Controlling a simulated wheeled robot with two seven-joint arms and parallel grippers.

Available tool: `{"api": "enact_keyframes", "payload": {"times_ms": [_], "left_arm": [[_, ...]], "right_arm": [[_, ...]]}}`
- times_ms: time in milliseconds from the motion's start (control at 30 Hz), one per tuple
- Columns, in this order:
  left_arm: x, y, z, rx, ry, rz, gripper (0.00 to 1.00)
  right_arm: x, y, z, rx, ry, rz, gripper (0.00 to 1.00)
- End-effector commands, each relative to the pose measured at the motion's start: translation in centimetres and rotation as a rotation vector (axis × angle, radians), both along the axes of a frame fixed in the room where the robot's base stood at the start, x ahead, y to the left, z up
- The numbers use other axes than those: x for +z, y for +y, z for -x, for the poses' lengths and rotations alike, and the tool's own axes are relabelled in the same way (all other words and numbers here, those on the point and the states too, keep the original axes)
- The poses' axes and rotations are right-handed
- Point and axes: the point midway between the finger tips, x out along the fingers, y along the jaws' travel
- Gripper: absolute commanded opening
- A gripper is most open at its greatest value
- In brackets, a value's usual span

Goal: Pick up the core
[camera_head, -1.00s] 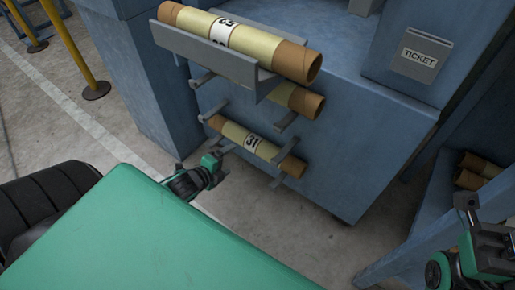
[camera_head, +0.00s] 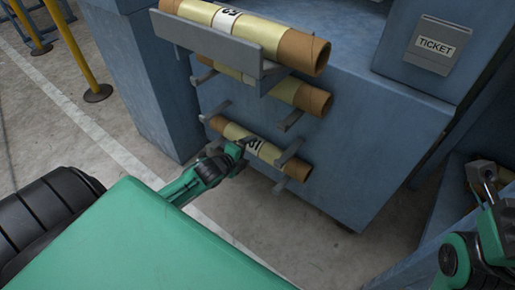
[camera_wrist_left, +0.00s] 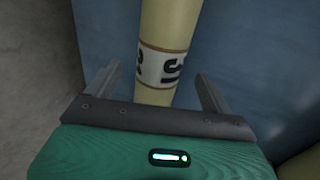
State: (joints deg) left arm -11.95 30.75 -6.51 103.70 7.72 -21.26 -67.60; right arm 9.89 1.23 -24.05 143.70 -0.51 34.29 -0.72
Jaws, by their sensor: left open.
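The lowest core (camera_head: 292,168), a pale yellow roll with brown ends and a white number label, lies across brackets on the blue machine. My left gripper (camera_head: 240,148) is at this core, in front of its label. In the left wrist view the core (camera_wrist_left: 162,25) runs between my open left fingers (camera_wrist_left: 158,78), with its label just beyond the fingertips. There is a gap to each finger, and no grip shows. My right gripper (camera_head: 483,178) is at the right edge; its fingers do not show clearly.
Above it are a middle core (camera_head: 311,98) on brackets and a top core (camera_head: 305,50) in a grey tray (camera_head: 215,45). A ticket holder (camera_head: 432,45) is on the blue machine (camera_head: 375,130). Yellow posts (camera_head: 70,50) stand at left. The floor (camera_head: 110,120) there is clear.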

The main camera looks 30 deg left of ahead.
Motion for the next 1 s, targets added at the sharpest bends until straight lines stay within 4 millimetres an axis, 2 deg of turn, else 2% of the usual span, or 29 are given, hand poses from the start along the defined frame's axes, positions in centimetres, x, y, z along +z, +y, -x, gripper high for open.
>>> {"api": "enact_keyframes", "payload": {"times_ms": [33,300,633,933,1000], "left_arm": [[-0.6,0.0,-0.6,0.001,-0.001,0.002,0.85],[-1.4,-0.3,-3.0,0.001,0.000,0.001,0.85],[-1.3,-0.3,-3.3,0.000,0.001,0.001,0.83],[-1.3,-0.3,-3.3,0.000,0.001,0.000,0.24],[-1.2,-0.3,-3.3,0.000,-0.002,0.000,0.23]], "right_arm": [[-0.3,0.3,0.2,0.008,-0.013,0.001,0.36],[0.3,0.8,0.5,0.027,-0.042,0.001,0.36],[0.6,0.8,0.6,0.028,-0.045,-0.001,0.36],[0.6,0.8,0.6,0.027,-0.045,-0.002,0.36],[0.6,0.8,0.6,0.027,-0.045,-0.002,0.36]]}}
